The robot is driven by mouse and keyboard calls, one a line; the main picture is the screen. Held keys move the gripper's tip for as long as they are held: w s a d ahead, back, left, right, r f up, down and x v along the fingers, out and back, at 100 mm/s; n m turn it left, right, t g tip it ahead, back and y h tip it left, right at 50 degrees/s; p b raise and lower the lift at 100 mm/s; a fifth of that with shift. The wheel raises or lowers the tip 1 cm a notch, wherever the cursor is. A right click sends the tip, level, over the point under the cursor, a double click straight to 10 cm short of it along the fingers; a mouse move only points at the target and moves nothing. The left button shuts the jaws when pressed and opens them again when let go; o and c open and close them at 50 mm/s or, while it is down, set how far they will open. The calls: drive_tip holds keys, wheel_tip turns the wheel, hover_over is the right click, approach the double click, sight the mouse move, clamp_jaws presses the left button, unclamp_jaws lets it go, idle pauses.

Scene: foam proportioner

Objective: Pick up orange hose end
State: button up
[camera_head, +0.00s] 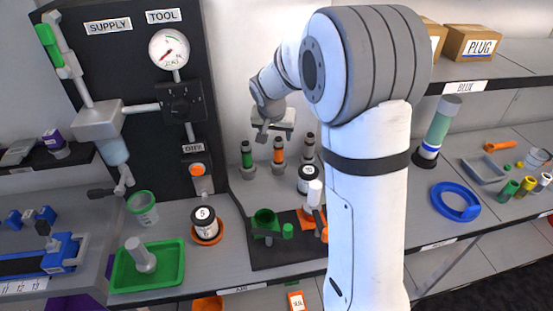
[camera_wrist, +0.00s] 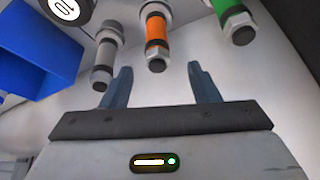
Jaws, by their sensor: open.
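The orange hose end (camera_head: 278,152) stands upright at the back of the bench, between a green hose end (camera_head: 246,156) and a grey one (camera_head: 308,147). In the wrist view the orange hose end (camera_wrist: 157,32) has an orange band and a metal tip. My gripper (camera_head: 266,133) is just above and behind the hose ends in the head view. In the wrist view my gripper (camera_wrist: 161,82) is open and empty, and the orange tip lies ahead of the gap between its fingers, apart from them. The grey (camera_wrist: 105,55) and green (camera_wrist: 232,20) hose ends flank it.
A black panel with a gauge (camera_head: 169,49) stands left of my arm. A container marked 10 (camera_head: 308,179) and a green cup (camera_head: 265,222) are in front of the hose ends. A blue object (camera_wrist: 38,48) is at left in the wrist view. My arm hides part of the bench.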

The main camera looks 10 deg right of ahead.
sight(278, 139)
drive_tip(key=p+x, duration=0.1)
drive_tip(key=x, duration=0.5)
drive_tip(key=shift+d, duration=0.15)
drive_tip(key=shift+c, duration=0.3)
drive_tip(key=shift+r, duration=0.1)
clamp_jaws()
